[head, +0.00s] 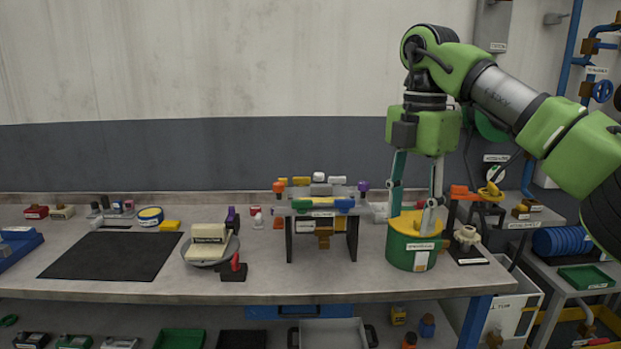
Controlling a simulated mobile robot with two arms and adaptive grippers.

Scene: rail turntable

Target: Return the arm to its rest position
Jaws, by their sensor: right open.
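My right arm comes in from the right, reaches over the bench, and bends down at its wrist. My right gripper (411,212) points straight down with its two fingers spread apart. Its fingertips are at the yellow top of a green round container (402,257) near the bench's right end. I cannot tell whether they touch it. Nothing shows held between the fingers. My left gripper is not in view.
The grey bench (330,286) carries a black mat (112,256), a round dish (208,262) with cream blocks, and a small rack (356,240) left of the container. An orange-topped stand (461,190) is close on its right. Bare bench shows along the front.

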